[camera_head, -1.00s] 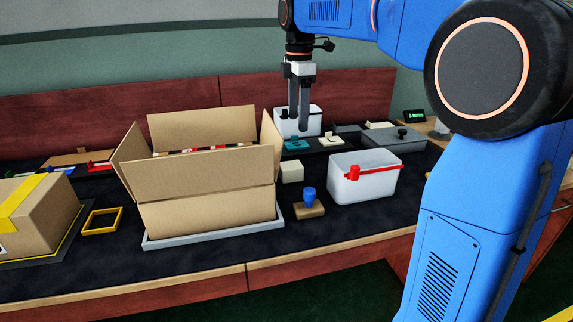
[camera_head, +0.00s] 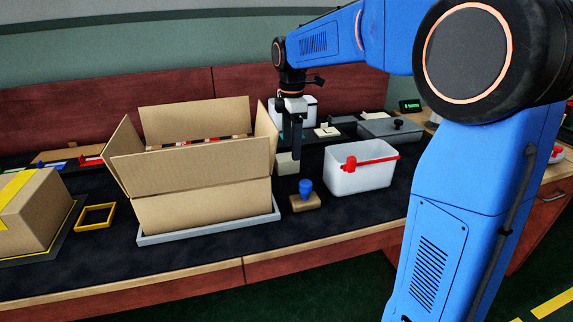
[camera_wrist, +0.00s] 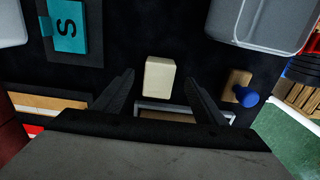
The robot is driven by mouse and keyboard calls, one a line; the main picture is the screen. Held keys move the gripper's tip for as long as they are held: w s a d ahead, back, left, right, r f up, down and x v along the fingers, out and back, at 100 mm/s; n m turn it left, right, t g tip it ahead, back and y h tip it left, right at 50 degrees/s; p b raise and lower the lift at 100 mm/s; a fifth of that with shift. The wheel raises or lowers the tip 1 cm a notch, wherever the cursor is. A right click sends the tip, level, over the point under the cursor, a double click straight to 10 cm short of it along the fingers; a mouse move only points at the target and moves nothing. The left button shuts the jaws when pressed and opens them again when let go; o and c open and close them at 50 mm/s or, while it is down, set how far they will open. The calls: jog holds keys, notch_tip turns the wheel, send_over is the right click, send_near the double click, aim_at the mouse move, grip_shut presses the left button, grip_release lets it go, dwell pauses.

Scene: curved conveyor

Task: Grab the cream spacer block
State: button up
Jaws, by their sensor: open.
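The cream spacer block (camera_head: 287,163) stands on the dark mat right of the open cardboard box, partly hidden behind my gripper in the head view. In the wrist view the block (camera_wrist: 159,77) lies ahead of and between the two fingers. My gripper (camera_head: 297,160) is open and points down above the block. In the wrist view my gripper (camera_wrist: 158,88) holds nothing, and its fingers stand apart on either side of the block. I cannot tell exactly how high the fingertips are above it.
The open cardboard box (camera_head: 190,175) stands close on the left. A blue-handled stamp (camera_head: 305,196) is just in front of the block. A white bin with a red handle (camera_head: 362,177) stands to the right. A teal piece marked S (camera_wrist: 66,27) lies behind the block.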

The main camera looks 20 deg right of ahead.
aim_at(290, 156)
jog(key=shift+a+f, duration=0.2)
jog(key=shift+f, duration=2.45)
jog(key=c, duration=1.1)
